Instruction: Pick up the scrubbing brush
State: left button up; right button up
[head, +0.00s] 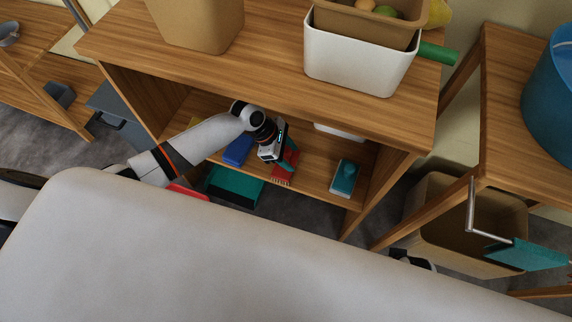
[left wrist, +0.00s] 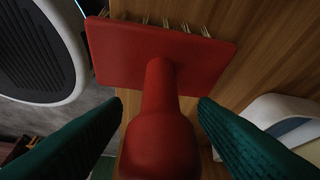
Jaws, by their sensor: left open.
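The scrubbing brush (head: 282,178) is red with pale bristles and lies on the lower shelf of the wooden unit. In the left wrist view the brush (left wrist: 160,50) shows its flat red head at the top and its thick handle pointing down toward me. My left gripper (head: 285,160) is reaching into the shelf over the brush. Its teal fingers (left wrist: 160,108) are open, one on each side of the handle, with gaps showing. A small black and white part at the lower right of the head view may be my right arm; its fingers cannot be made out.
A blue item (head: 238,150) lies left of my gripper on the lower shelf (head: 315,180), and a teal and white item (head: 345,178) lies right. The upper board (head: 270,70) is close above my arm. A teal bin (head: 235,187) stands below.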

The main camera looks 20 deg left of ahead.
aim_at(285, 173)
pick_arm(q)
jog(key=shift+d+f, duration=0.1)
grip_shut()
pick_arm(e)
jog(key=shift+r, duration=0.25)
jog(key=shift+w, duration=0.1)
